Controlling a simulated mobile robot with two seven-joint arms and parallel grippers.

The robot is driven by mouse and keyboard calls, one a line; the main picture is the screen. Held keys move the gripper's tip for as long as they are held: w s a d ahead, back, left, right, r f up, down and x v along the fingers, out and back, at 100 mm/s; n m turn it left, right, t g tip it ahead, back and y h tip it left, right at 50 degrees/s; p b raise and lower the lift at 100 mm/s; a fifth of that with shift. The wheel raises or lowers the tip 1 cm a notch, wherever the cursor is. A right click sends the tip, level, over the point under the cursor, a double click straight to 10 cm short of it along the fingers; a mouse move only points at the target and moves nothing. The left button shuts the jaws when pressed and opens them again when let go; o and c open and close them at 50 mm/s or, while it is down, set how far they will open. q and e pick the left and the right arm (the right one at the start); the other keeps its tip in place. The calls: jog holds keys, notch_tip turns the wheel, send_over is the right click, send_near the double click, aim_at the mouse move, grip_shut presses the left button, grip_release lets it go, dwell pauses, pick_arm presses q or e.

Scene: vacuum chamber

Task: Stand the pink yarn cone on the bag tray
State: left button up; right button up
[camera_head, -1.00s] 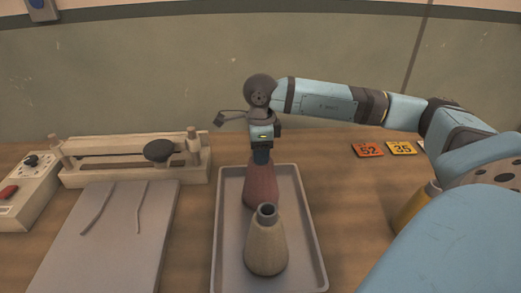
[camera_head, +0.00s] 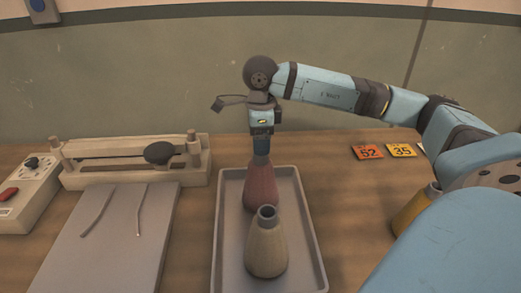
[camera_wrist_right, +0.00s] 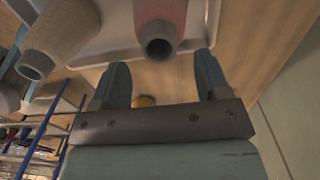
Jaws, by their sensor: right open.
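The pink yarn cone (camera_head: 261,186) stands upright in the grey tray (camera_head: 229,215), toward its back, behind a beige cone (camera_head: 267,248). The beige cone partly hides its lower front. My right gripper (camera_head: 261,147) points down just above the pink cone's narrow grey tip. In the right wrist view, the gripper (camera_wrist_right: 162,64) has its two fingers spread with nothing between them. The pink cone (camera_wrist_right: 160,15) shows beyond the fingertips, and the beige cone (camera_wrist_right: 62,32) is to its left. My left gripper is not in view.
A grey padded board (camera_head: 110,235) and a wooden rack (camera_head: 120,165) stand left of the tray. A control box (camera_head: 25,190) is at far left. Orange (camera_head: 367,151) and yellow (camera_head: 401,149) number cards lie at right. A yellow cone (camera_head: 408,212) is partly behind my arm.

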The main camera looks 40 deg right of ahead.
notch_tip(320, 180, up, 8)
jog(key=shift+f, duration=0.15)
dwell(0.6)
